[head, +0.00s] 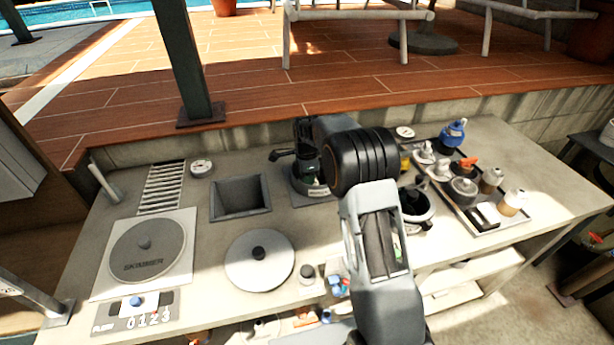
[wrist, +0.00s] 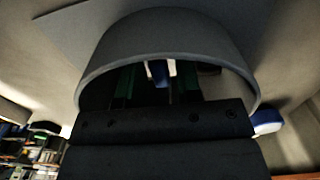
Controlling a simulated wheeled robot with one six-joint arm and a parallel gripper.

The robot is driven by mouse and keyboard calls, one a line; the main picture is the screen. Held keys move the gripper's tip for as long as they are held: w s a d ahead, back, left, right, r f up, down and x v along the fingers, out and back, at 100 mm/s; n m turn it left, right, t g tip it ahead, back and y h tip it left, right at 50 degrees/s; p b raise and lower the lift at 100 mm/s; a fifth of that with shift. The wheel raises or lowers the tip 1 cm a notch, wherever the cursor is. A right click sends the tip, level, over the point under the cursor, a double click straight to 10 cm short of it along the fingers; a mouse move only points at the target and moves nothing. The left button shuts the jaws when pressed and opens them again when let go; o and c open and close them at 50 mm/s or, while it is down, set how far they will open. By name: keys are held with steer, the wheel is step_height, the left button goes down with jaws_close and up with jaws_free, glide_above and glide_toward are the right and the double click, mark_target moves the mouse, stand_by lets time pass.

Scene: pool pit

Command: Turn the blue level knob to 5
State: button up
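I cannot tell whether this is the level knob. My gripper is hidden behind my arm in the head view. In the wrist view, my gripper (wrist: 157,82) shows as two dark fingers with green strips under a grey curved rim. A small blue and white thing (wrist: 157,73) shows between them. I cannot tell what it is, whether they touch it, or how far apart they are.
A dark device with green (head: 308,178) stands behind my arm.

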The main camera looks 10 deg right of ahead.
steer(key=shift+o, duration=0.8)
step_height(320, 180, up, 14)
steer(key=shift+f, duration=0.1)
